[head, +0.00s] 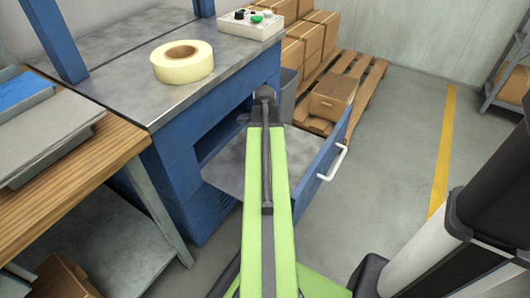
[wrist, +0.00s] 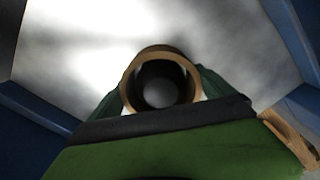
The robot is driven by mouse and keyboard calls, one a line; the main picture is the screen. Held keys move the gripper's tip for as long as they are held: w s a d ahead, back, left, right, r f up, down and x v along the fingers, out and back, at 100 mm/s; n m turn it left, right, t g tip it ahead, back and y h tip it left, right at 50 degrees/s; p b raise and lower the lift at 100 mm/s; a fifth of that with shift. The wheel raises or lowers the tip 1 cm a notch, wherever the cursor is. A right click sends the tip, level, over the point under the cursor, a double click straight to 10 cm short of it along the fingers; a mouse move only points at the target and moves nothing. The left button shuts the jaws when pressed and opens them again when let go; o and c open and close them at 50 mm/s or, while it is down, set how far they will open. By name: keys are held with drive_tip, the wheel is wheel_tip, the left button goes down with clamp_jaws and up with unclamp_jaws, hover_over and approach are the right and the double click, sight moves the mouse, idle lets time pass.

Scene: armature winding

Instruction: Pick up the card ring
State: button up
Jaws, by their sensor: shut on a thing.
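The card ring (wrist: 128,82) is a short brown cardboard tube with a dark hollow, seen end-on in the middle of the wrist view. My gripper (wrist: 160,88) is shut on it, with a green finger on each side of the ring. Behind the ring is the grey metal floor of an open blue drawer; I cannot tell whether the ring touches it. In the head view the drawer (head: 225,172) is pulled out and my green arm crosses over it. The ring and my gripper are hidden there.
A roll of cream tape (head: 183,69) and a white control box (head: 251,24) stand on the metal bench top. The drawer front has a white handle (head: 333,163). Cartons (head: 333,96) and a pallet are behind.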

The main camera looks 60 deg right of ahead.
drive_tip(key=shift+c, duration=0.4)
wheel_tip(320, 180, up, 10)
drive_tip(key=p, duration=1)
drive_tip(key=shift+r, duration=0.1)
